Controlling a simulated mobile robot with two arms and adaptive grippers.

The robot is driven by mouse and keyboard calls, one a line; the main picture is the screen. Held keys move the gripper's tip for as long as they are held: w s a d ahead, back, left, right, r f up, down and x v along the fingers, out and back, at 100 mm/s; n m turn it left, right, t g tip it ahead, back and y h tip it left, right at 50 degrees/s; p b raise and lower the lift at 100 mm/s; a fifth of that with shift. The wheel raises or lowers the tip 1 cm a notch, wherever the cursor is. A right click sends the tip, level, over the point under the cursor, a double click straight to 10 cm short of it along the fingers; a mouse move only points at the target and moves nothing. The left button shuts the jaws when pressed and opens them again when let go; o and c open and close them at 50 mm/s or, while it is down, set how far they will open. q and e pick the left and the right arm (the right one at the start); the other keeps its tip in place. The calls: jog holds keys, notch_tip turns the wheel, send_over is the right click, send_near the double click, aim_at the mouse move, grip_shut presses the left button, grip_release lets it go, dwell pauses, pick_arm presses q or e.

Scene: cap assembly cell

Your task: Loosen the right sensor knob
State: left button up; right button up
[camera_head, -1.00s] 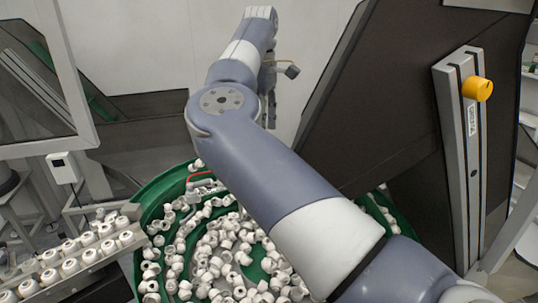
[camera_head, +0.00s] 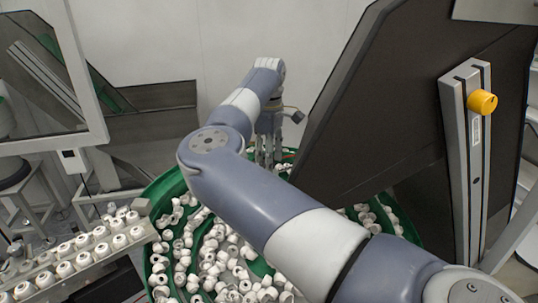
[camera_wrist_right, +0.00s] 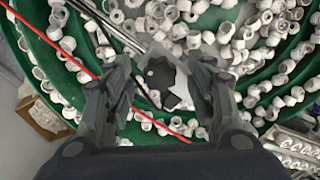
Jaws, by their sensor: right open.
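My right gripper (camera_head: 268,160) points down over the back part of the green bowl (camera_head: 166,184). It also shows in the right wrist view (camera_wrist_right: 158,75), open, with its two dark fingers apart. A dark grey bracket-like part (camera_wrist_right: 160,75) with pale patches shows between the fingers, below them; I cannot tell how far. I cannot clearly pick out a sensor knob near the gripper. A yellow knob (camera_head: 482,102) sits on an upright metal rail at the right, far from the gripper. My left gripper is not in view.
White caps fill much of the bowl. A red cable (camera_wrist_right: 58,48) crosses the right wrist view beside and under the gripper. A large dark panel (camera_head: 385,95) stands close right of my arm. A rack of white caps (camera_head: 92,250) is at the lower left.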

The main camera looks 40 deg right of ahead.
jog(key=c, duration=1.1)
jog(key=shift+f, duration=0.1)
jog(key=shift+w+f+n+b, duration=0.1)
jog(key=shift+f+n+b, duration=0.05)
jog(key=shift+n+b, duration=1.25)
jog(key=shift+n, duration=0.2)
jog(key=shift+r, duration=0.25)
jog(key=o, duration=1.1)
